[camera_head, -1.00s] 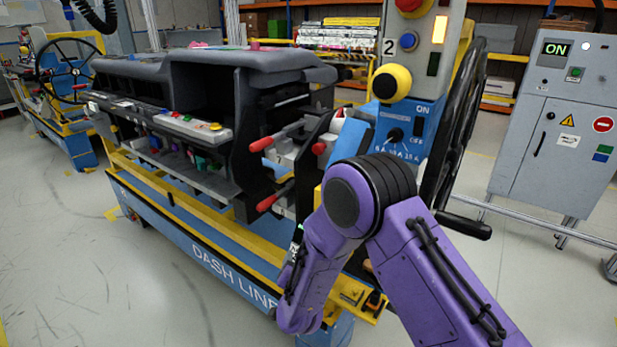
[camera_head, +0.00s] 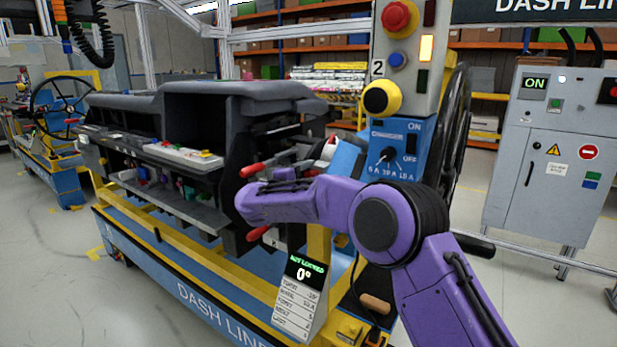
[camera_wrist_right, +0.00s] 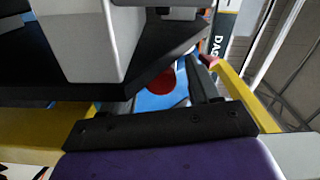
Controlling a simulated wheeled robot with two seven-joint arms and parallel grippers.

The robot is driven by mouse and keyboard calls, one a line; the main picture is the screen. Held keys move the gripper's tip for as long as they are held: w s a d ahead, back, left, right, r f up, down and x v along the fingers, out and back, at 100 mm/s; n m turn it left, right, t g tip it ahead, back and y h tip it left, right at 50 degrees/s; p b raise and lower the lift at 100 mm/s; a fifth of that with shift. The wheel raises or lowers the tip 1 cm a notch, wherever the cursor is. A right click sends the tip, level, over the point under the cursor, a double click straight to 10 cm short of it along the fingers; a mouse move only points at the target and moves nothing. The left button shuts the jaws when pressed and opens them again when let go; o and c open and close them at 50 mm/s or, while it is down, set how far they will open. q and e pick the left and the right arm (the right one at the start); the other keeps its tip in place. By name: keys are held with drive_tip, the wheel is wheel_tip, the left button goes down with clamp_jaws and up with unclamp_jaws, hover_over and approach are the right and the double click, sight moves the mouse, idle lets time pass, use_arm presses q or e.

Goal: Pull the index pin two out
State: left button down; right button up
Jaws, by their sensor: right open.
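My right gripper (camera_wrist_right: 165,95) is open in the right wrist view, its dark fingers apart. A red round thing (camera_wrist_right: 160,82) shows beyond and between them, against blue; the jaws do not visibly hold it. Red-tipped handles show above (camera_head: 250,170) and below (camera_head: 257,233) the arm. I cannot tell which part is index pin two; no label for it is readable. My left gripper is out of view.
A blue and yellow cart (camera_head: 175,275) carries the dashboard. A tag (camera_head: 301,290) reading "NOT LOCKED 0°" hangs at its near end. A grey cabinet (camera_head: 555,150) is at right.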

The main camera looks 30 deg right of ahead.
drive_tip(key=shift+d, duration=0.1)
clamp_jaws()
drive_tip(key=shift+p+v, duration=0.35)
drive_tip(key=shift+v, duration=0.6)
drive_tip(key=shift+a, duration=0.25)
drive_tip(key=shift+d+f, duration=0.1)
drive_tip(key=shift+c, duration=1.1)
unclamp_jaws()
drive_tip(key=shift+o, duration=1.1)
drive_tip(key=shift+a, duration=0.2)
